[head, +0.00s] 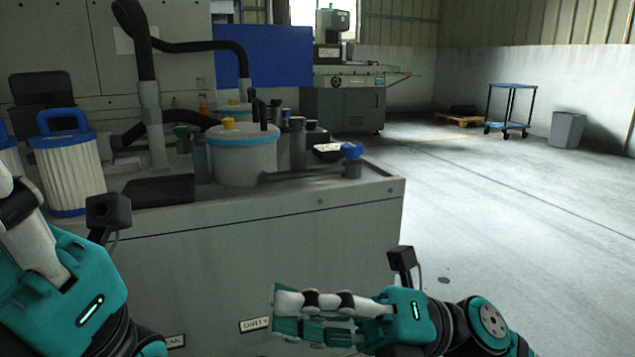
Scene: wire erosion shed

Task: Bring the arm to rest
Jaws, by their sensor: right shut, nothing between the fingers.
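My right gripper (280,313) shows at the bottom centre, low in front of the grey cabinet's side. Its fingers point left and are shut with nothing between them. My left arm comes in at the lower left with teal and white parts. The fingertips of my left gripper are cut off by the picture's left edge, so I cannot see whether it is open or shut.
The grey cabinet (300,225) stands close in front. On it are a pleated filter with blue caps (70,168), a grey canister (243,158) and hoses. Clear floor lies to the right, with a blue cart (511,108) and a grey bin (566,129) further back.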

